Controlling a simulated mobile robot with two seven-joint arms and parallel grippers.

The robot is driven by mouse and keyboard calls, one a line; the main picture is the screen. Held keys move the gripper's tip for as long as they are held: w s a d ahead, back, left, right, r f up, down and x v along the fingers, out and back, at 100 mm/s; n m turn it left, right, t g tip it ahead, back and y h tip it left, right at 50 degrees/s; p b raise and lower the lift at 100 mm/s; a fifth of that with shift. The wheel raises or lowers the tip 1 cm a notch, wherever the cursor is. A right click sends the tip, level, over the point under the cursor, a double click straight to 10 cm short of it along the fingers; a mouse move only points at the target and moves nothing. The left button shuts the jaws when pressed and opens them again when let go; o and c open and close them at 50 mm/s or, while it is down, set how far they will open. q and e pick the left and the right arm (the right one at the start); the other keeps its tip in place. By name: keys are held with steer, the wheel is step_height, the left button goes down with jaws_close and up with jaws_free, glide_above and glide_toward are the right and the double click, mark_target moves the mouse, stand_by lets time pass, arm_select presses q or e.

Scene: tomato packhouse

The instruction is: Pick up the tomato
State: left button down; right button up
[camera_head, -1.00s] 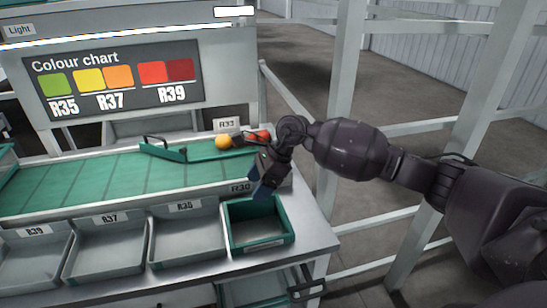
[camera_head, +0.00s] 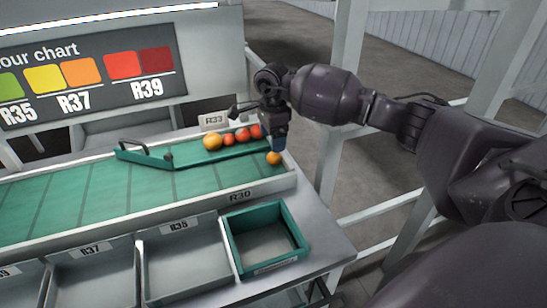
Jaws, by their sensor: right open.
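An orange tomato (camera_head: 274,158) lies on the green belt (camera_head: 205,178) at its right end. My right gripper (camera_head: 278,146) is just above that tomato, pointing down, and is open. Its fingertips are small and partly hidden, so I cannot tell whether they touch it. Behind a green divider (camera_head: 222,154), a yellow-orange tomato (camera_head: 212,142) and several red tomatoes (camera_head: 242,135) stand in a row. The rightmost red one is partly hidden by the gripper. At the bottom, a dark part (camera_head: 322,292) near the table's lower edge may be my left gripper; its jaws are unclear.
An empty green crate (camera_head: 298,232) stands in front of the belt's right end. Empty grey trays (camera_head: 148,270) stand to its left. The colour chart board (camera_head: 90,75) rises behind the belt. White frame posts (camera_head: 343,80) stand to the right.

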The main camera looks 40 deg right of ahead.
mark_target(274, 155)
steer(key=shift+w+f, duration=0.1)
steer(key=shift+f, duration=1.3)
steer(key=f, duration=0.4)
steer(key=shift+d, duration=0.2)
steer(key=shift+s, duration=0.2)
steer(key=shift+c, duration=0.3)
steer(key=c, duration=0.7)
